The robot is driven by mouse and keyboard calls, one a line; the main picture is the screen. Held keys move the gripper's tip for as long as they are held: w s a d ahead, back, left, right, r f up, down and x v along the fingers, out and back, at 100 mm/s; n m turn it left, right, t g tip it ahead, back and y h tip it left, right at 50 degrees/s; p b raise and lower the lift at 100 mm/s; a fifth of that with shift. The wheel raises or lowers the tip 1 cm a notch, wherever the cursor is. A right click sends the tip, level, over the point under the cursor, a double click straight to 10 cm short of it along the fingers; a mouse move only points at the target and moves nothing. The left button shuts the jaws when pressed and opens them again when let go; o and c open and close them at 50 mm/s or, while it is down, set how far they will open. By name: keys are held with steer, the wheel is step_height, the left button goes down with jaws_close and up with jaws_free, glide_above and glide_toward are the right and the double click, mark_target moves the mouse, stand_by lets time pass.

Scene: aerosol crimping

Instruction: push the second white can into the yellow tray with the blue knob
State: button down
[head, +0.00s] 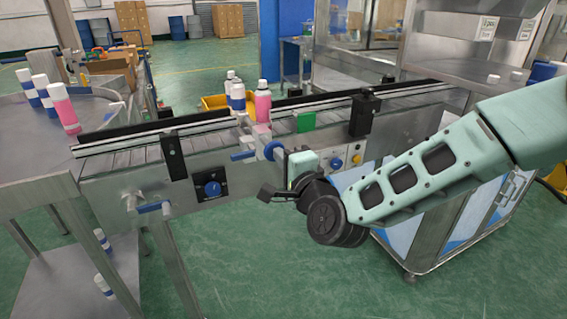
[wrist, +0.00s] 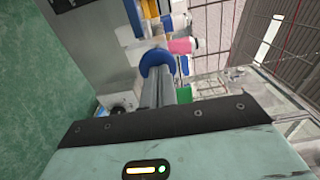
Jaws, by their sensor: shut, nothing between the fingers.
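The blue knob (head: 273,150) is a round disc on the near side of the conveyor. My gripper (head: 284,154) is shut and empty, its fingers pointing at the knob. In the wrist view the closed fingers (wrist: 158,78) reach up to the blue disc (wrist: 157,57); I cannot tell whether they touch. White-and-blue cans (head: 238,97) and a pink can (head: 263,104) stand close together behind the knob. The pink can also shows in the wrist view (wrist: 180,46). The yellow tray (head: 213,103) is behind the conveyor, partly hidden by it and the cans.
The conveyor (head: 135,151) runs across the middle, with black sensor posts (head: 174,155) and a green block (head: 305,122). More cans (head: 45,95) stand on the left metal table (head: 25,135). Below the conveyor's near side the green floor (head: 260,275) is clear.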

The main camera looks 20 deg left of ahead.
steer(key=b+v, duration=0.1)
steer(key=v, duration=0.9)
steer(key=shift+s+d, duration=0.1)
steer(key=shift+s, duration=0.05)
stand_by(0.4)
steer(key=s+d+r+n+g+h+p, duration=0.1)
steer(key=s+d+n+g+h, duration=0.3)
steer(key=d, duration=0.6)
steer(key=s+d+r+n+g+h+p, duration=0.1)
steer(key=s+d+n+g+h+p, duration=0.2)
steer(key=s+d+n, duration=0.3)
steer(key=s+d+r+n+g+h+p, duration=0.2)
steer(key=s+d+n+g+h, duration=0.2)
steer(key=s+d, duration=0.5)
steer(key=d+n+h, duration=0.1)
steer(key=d+h, duration=0.1)
steer(key=d, duration=0.3)
steer(key=shift+n+g, duration=0.3)
